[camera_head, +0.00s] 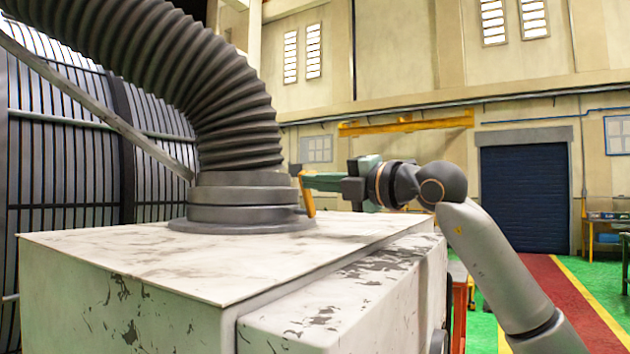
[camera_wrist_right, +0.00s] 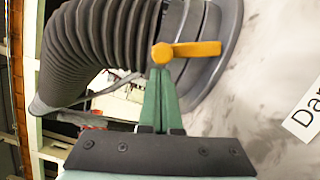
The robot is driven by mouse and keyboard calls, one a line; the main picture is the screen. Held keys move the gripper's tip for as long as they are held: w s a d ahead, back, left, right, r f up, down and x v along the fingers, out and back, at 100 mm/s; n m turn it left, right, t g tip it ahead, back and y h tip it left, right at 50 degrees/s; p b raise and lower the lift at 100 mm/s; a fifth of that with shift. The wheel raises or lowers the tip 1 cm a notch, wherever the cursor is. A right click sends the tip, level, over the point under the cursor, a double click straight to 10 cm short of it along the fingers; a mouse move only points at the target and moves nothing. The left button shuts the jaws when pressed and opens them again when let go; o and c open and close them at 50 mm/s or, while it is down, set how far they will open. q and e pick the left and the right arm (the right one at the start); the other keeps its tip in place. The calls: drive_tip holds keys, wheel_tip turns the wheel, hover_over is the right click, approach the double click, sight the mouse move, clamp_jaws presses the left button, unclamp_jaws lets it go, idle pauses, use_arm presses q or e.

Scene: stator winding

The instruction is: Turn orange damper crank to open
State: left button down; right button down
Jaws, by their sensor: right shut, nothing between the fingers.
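The orange damper crank (camera_head: 308,196) sits on the right side of the grey collar under a ribbed duct. In the head view it looks roughly upright, with its lower end near the collar's base. In the right wrist view the crank (camera_wrist_right: 195,49) has a round hub at left and a lever pointing right across the picture. My right gripper (camera_head: 308,180) comes in from the right with its green fingers at the crank. The wrist view shows the fingers (camera_wrist_right: 158,72) shut and empty, tips just below the hub; I cannot tell whether they touch. My left gripper is out of view.
The ribbed duct (camera_head: 215,90) rises from the collar (camera_head: 240,200) and bends left. The collar stands on a worn white cabinet (camera_head: 130,262). A white label (camera_wrist_right: 305,112) with partly cut-off lettering shows in the wrist view. The cabinet top right of the collar is clear.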

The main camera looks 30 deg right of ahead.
drive_tip(key=d+r+m+p, duration=0.1)
drive_tip(key=w+r+m+p, duration=0.1)
drive_tip(key=m, duration=0.1)
drive_tip(key=shift+d+r+m+g+p, duration=0.1)
drive_tip(key=shift+d+m+g+p, duration=0.2)
drive_tip(key=shift+d+p, duration=0.05)
drive_tip(key=shift+w+d, duration=0.25)
drive_tip(key=shift+d, duration=0.2)
